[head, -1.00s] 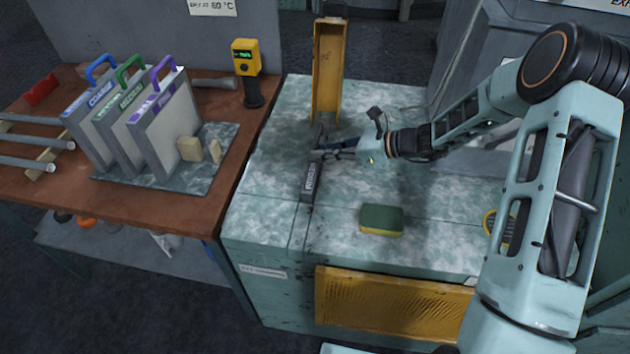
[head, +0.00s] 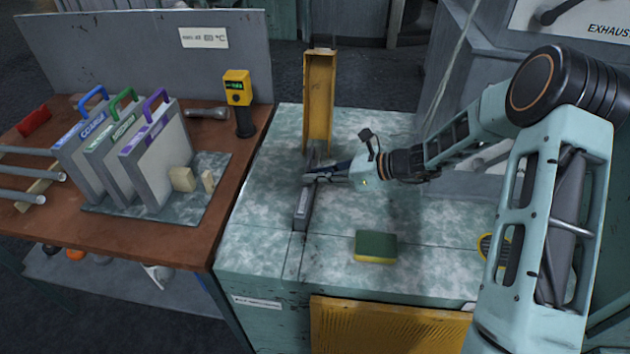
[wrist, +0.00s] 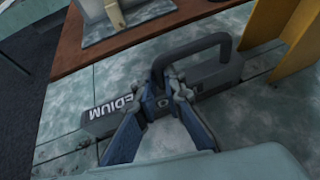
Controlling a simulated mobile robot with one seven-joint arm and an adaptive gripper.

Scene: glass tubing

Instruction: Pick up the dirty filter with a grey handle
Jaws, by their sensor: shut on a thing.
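The filter with a grey handle (wrist: 190,52) shows in the wrist view as a dark grey bar (wrist: 100,120) labelled "MEDIUM", lying along a slot in the machine's top. My gripper (wrist: 165,85) is shut on the grey handle near one end of its loop. In the head view the filter's bar (head: 303,205) sits at the slot, and my gripper (head: 312,177) reaches it from the right. The body of the filter below the bar is hidden in the machine.
A yellow upright channel (head: 319,100) stands just behind the slot. A green and yellow sponge (head: 376,247) lies to the front right. Three clean-looking filters with blue, green and purple handles (head: 157,100) stand on the left bench, beside a yellow handheld meter (head: 238,90).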

